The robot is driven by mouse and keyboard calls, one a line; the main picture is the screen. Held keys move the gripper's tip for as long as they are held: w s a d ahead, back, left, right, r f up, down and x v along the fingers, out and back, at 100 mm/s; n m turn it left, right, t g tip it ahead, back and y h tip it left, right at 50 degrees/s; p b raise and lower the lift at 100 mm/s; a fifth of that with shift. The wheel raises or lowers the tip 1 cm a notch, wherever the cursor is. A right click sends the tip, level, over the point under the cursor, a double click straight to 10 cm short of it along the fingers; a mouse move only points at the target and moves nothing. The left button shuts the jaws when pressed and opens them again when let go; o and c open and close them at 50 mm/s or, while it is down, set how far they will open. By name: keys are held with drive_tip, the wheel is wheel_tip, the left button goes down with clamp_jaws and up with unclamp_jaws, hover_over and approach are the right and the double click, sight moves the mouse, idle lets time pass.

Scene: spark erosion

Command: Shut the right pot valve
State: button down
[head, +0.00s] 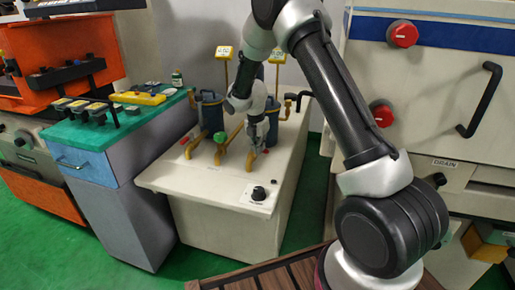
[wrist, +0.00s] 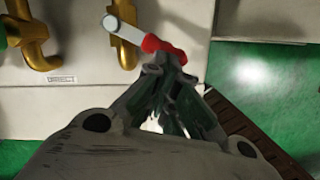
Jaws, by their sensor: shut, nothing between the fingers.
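The right pot (head: 272,112) is a dark blue cylinder on the white cabinet (head: 190,182), partly hidden behind my gripper. Its yellow pipe (head: 250,158) comes forward beside my gripper. In the wrist view the right pot valve (wrist: 128,30) has a pale lever across a brass pipe, ending in a red grip (wrist: 163,48) toward the lower right. My gripper (wrist: 168,68) is shut and empty, its fingertips right at the red grip; I cannot tell whether they touch. In the head view my gripper (head: 257,146) points down over the cabinet top.
The left pot (head: 210,114) and its yellow pipe (head: 222,155) stand to the left. A green-topped bench (head: 85,132) is at left; a large machine with red knobs (head: 402,34) is at right.

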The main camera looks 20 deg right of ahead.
drive_tip(key=shift+d+n, duration=0.65)
drive_tip(key=shift+n, duration=0.35)
drive_tip(key=shift+w+d, duration=0.1)
drive_tip(key=shift+w+d+f, duration=0.1)
drive_tip(key=shift+d, duration=0.35)
idle(1.1)
idle(0.7)
drive_tip(key=shift+a, duration=0.25)
drive_tip(key=s+a+r, duration=0.1)
drive_tip(key=r, duration=0.5)
drive_tip(key=s+a+r, duration=0.2)
drive_tip(key=r, duration=0.3)
drive_tip(key=shift+s+a+r, duration=0.15)
drive_tip(key=shift+s+r, duration=0.15)
drive_tip(key=shift+r, duration=0.1)
